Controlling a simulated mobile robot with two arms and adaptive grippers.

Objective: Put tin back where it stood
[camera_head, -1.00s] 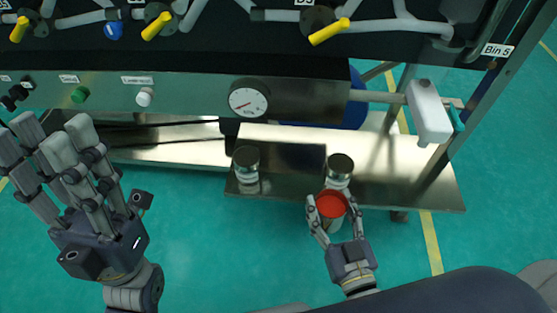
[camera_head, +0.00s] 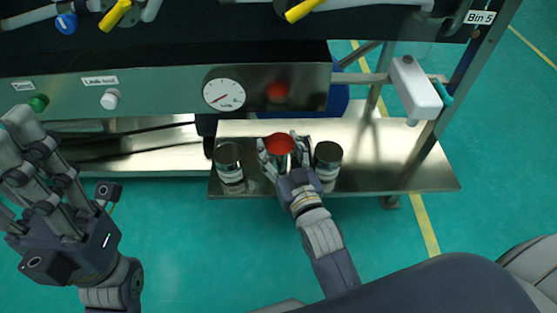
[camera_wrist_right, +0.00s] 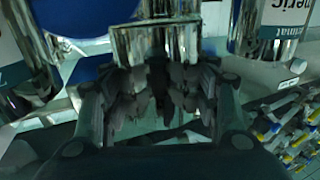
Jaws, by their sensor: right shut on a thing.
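The tin with the red top (camera_head: 280,145) is in my right gripper (camera_head: 284,157), which is shut around its sides. It is over the metal shelf (camera_head: 405,172), between two dark-topped tins, a left one (camera_head: 229,165) and a right one (camera_head: 327,164). I cannot tell whether its base touches the shelf. In the right wrist view the held tin (camera_wrist_right: 170,42) shows as a shiny cylinder above the fingers, with labelled tins on both sides. My left gripper (camera_head: 45,165) is at the left edge, fingers spread and empty, away from the tins.
The machine's front panel with a round gauge (camera_head: 224,93) hangs above and behind the shelf. A white box (camera_head: 415,90) on a bar is at the right, near a metal post. The right part of the shelf is bare.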

